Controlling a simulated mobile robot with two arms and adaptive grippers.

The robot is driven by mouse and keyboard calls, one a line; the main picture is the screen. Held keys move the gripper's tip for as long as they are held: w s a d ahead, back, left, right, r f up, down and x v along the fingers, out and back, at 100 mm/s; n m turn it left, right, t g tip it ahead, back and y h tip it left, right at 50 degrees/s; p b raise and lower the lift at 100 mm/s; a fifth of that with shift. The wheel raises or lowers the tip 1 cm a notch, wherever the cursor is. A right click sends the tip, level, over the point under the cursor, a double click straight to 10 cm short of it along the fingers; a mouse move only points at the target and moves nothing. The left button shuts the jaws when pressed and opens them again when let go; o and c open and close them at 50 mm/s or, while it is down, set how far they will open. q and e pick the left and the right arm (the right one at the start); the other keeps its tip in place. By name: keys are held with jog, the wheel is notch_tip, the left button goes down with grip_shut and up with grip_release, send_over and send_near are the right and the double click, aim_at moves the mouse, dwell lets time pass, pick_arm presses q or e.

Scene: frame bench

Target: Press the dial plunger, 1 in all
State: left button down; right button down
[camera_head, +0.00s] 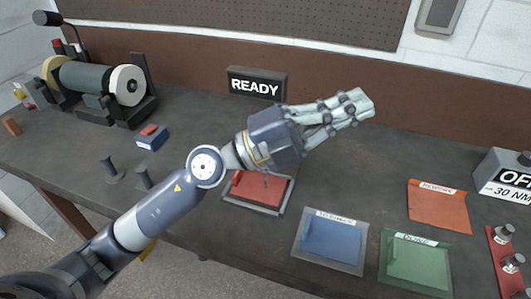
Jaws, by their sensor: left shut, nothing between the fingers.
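My left gripper (366,103) is shut and empty. It is held above the bench (345,160), and its fingertips point to the upper right. Below its wrist lies a red tray (258,190), partly covered by the gripper and arm. I cannot make out a dial plunger for certain; the gripper and arm hide part of the bench. A dark sign reading READY (255,86) stands behind the gripper, to the left. My right gripper is not in view.
A bench grinder (95,82) and a blue box with a red top (152,137) stand at left. Blue (333,241), green (415,262) and orange (438,206) trays lie at right. A display box (508,176) and a red rack (500,265) are at the right edge.

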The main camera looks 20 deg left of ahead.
pick_arm(q)
jog(key=w+a+f+m+g+y, duration=0.1)
jog(key=w+f+m+g+y, duration=0.35)
jog(key=f+y, duration=0.45)
jog(key=w+a+f+n+t+y, duration=0.1)
jog(key=w+a+y, duration=0.3)
jog(key=a, duration=0.4)
jog(key=w+a+f+n+t+y, duration=0.1)
jog(key=w+a+y, duration=0.3)
jog(key=a, duration=0.5)
jog(key=shift+f+n+t, duration=0.4)
jog(key=shift+n+t, duration=0.35)
jog(key=shift+s+f, duration=0.1)
jog(key=shift+f, duration=0.05)
notch_tip(320, 180, down, 8)
jog(key=b, duration=0.4)
jog(key=shift+f+b, duration=0.25)
jog(key=shift+b, duration=0.3)
jog(key=shift+f, duration=0.1)
